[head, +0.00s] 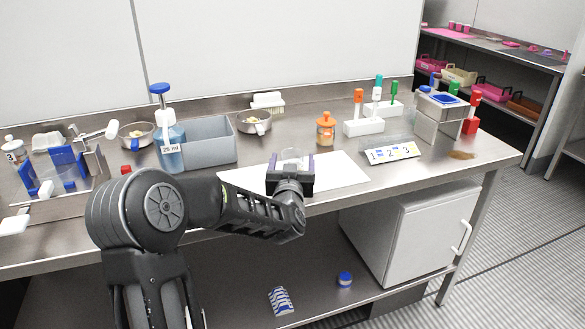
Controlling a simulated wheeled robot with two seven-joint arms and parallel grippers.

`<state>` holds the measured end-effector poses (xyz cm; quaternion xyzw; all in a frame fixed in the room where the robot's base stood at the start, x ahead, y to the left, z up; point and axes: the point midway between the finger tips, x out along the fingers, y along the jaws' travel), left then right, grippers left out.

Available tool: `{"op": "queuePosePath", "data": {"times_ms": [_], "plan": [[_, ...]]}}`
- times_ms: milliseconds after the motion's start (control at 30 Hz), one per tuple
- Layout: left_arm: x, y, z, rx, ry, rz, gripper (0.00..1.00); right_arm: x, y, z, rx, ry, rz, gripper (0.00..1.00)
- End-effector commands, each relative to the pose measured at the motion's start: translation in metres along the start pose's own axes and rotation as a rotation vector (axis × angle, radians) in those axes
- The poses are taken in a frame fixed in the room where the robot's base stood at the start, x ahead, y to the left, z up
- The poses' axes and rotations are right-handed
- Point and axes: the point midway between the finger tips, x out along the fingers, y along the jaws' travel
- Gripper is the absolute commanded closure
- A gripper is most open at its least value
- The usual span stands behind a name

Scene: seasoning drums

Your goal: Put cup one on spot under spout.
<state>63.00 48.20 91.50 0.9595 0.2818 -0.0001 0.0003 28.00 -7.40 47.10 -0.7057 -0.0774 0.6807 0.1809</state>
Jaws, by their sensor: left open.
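My left gripper (290,170) reaches in from the left over the white mat (345,170) in the middle of the bench. It is open, with its two fingers apart. A small clear cup (291,155) shows between and just beyond the fingers; its lower part is hidden by the gripper, and I cannot tell whether the fingers touch it. No number is readable on it. My right gripper is not in view.
A grey bin (208,143) stands beside the bottle, with metal bowls (254,122) nearby. A blue-and-metal fixture (62,165) is at far left. The mat's right part is clear.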

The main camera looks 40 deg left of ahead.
Motion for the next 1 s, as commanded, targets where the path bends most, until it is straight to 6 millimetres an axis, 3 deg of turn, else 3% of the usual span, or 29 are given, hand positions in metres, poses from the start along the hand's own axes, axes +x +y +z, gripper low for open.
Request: {"op": "queuePosePath", "data": {"times_ms": [267,1000], "plan": [[-0.0002,0.0000,-0.0002,0.000,0.000,0.000,0.23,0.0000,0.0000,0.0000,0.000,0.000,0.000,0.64],[-0.0002,0.0000,-0.0001,0.000,0.000,0.000,0.83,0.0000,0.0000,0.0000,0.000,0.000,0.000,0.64]]}}
